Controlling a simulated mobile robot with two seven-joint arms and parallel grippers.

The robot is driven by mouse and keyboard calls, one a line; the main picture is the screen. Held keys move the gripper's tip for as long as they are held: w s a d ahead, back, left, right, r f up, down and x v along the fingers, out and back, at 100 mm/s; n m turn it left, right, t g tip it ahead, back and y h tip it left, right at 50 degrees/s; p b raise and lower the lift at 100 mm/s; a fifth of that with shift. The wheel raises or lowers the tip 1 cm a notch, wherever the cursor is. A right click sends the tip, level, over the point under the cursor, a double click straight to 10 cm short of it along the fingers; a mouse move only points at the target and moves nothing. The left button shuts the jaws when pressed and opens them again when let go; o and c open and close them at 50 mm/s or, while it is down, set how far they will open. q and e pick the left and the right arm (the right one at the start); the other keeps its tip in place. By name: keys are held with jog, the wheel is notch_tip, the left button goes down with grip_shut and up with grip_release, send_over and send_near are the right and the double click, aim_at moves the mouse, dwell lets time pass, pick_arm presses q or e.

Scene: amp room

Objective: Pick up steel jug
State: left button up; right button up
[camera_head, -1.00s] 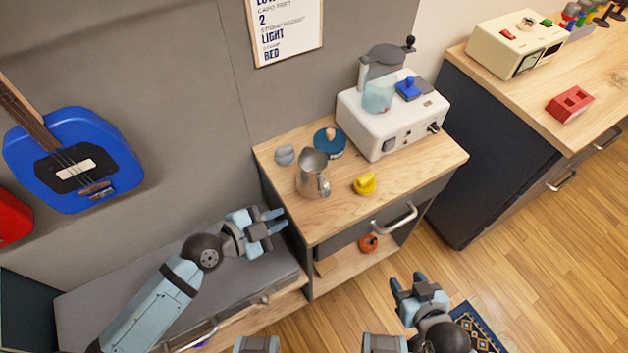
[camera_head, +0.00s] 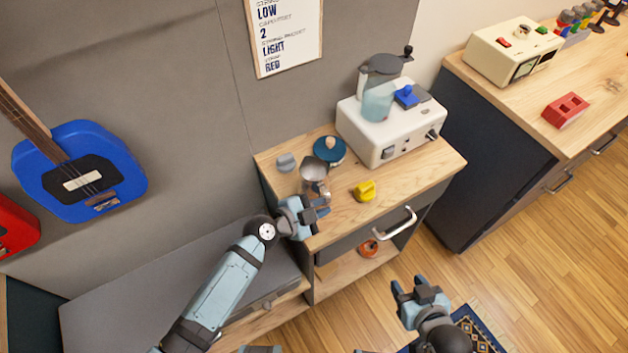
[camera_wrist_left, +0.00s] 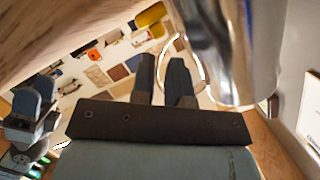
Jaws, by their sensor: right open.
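The steel jug (camera_head: 314,173) stands upright on the wooden top of the small cabinet, near its left side. My left gripper (camera_head: 322,206) is at the cabinet's front left edge, close in front of the jug's lower part. In the left wrist view, the jug's shiny side (camera_wrist_left: 235,45) is large at the right, beside the fingers (camera_wrist_left: 163,80). The fingers are apart with a narrow gap, and a thin bright loop, perhaps the handle, shows around the right finger. Whether they touch it is unclear. My right gripper (camera_head: 408,285) is open and empty, low in front of the cabinet.
A drawer handle (camera_head: 396,224) sticks out in front. A grey bench (camera_head: 180,270) lies left.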

pick_arm(q)
jog(key=shift+x, duration=0.9)
jog(key=shift+c, duration=0.5)
grip_shut()
jog(key=shift+r, duration=0.15)
